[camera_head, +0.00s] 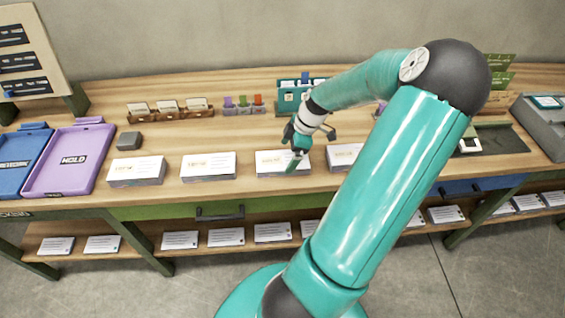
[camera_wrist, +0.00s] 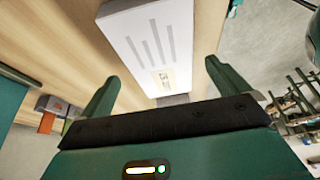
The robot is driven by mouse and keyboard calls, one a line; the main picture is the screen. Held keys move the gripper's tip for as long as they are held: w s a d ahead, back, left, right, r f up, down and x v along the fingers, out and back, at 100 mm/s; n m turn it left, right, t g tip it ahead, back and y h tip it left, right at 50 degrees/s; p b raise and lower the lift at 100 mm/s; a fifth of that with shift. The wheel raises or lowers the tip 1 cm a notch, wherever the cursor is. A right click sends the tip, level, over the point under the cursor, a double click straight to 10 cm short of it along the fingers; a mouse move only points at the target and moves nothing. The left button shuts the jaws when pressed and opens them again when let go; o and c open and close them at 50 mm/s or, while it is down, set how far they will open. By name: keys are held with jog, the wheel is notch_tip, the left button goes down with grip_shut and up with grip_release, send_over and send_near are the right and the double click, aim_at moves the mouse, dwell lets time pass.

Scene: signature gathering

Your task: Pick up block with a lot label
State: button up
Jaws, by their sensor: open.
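Several white, flat, label-bearing blocks lie in a row along the front of the wooden bench in the head view: a far-left block (camera_head: 137,171), a second block (camera_head: 209,166), a third block (camera_head: 267,164) and a fourth block (camera_head: 343,155) partly behind my arm. Their lettering is too small to read. My gripper (camera_head: 296,156) is over the third block and hides part of it. In the wrist view my gripper (camera_wrist: 161,72) is open, and a white block (camera_wrist: 150,40) with grey stripes and a gold mark lies beyond and between the fingers, not gripped.
A purple HOLD tray (camera_head: 72,160) and a blue tray (camera_head: 20,160) are at the left. A grey block (camera_head: 129,141) sits nearby. Card holders (camera_head: 170,109) stand behind the row. A lower shelf (camera_head: 210,249) holds more white blocks. A grey device (camera_head: 545,125) is at far right.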

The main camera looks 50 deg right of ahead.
aim_at(283, 159)
jog(key=x, duration=0.3)
jog(key=shift+a, duration=0.15)
jog(key=c, duration=1.2)
jog(key=shift+o, duration=0.2)
jog(key=shift+r, duration=0.45)
notch_tip(283, 159, up, 3)
jog(key=shift+f, duration=0.2)
jog(key=s+a+r, duration=0.5)
jog(key=a+r, duration=0.4)
jog(key=a, duration=0.4)
jog(key=shift+r, duration=0.2)
